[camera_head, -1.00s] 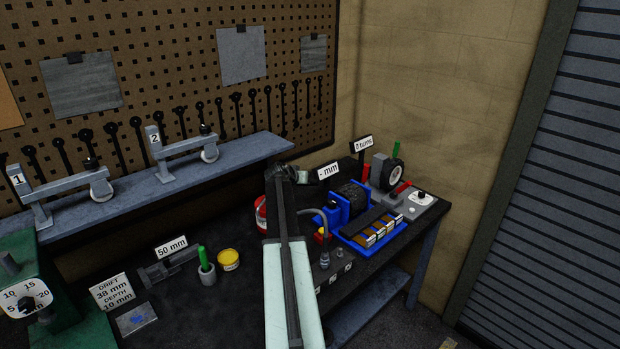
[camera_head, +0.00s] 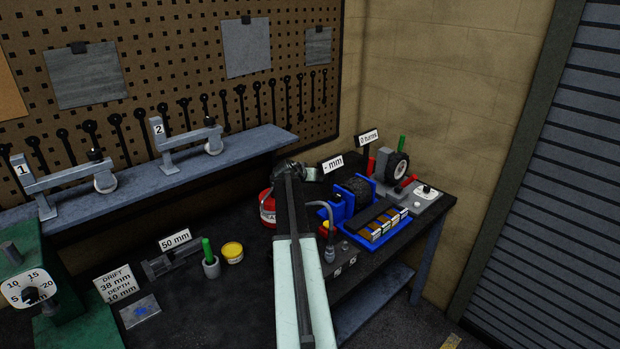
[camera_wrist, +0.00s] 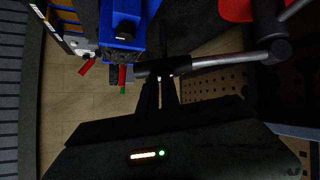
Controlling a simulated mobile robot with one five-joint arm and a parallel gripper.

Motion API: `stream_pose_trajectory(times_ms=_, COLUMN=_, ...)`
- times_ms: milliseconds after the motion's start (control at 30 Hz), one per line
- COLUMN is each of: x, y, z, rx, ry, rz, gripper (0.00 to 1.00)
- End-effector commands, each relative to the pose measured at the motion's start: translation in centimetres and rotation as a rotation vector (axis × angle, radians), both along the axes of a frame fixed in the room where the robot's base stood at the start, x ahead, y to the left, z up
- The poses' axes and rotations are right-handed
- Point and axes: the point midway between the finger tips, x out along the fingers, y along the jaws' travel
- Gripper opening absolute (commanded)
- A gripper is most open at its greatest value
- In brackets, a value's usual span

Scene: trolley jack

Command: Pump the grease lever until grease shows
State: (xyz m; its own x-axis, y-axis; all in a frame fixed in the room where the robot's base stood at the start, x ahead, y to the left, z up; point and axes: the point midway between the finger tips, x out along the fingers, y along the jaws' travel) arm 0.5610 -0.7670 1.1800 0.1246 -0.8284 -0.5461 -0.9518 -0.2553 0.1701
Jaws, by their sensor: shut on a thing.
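The grease pump is a red tin (camera_head: 267,207) on the bench, partly hidden behind my arm in the head view. Part of its red body (camera_wrist: 238,9) shows at the top of the wrist view. Its lever (camera_wrist: 220,59) is a grey rod running from a dark pivot at the right to a black grip at the left. My gripper (camera_wrist: 160,80) is shut on the black grip end. In the head view my gripper (camera_head: 288,168) is over the back of the bench, and the lever is mostly hidden there. I cannot make out any grease.
A blue stand with a dark roller (camera_head: 355,193) and a blue tray (camera_head: 373,228) sit right of my arm. A curved hose (camera_head: 329,222) stands close beside it. A yellow tub (camera_head: 232,252) and a green-handled tool (camera_head: 210,262) are left. A grey shelf (camera_head: 190,170) runs behind.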

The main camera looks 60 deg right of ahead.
Motion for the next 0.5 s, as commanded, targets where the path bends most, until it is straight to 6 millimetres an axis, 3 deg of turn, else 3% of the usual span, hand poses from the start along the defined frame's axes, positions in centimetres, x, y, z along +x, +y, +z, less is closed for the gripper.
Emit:
stream_pose_trajectory(times_ms=267, x=-0.1, y=1.1, z=4.9, rx=-0.006, ry=0.001, rz=0.000, gripper=0.00)
stream_pose_trajectory(times_ms=500, x=-1.2, y=6.0, z=8.0, rx=-0.006, ry=0.000, rz=0.002, gripper=0.00)
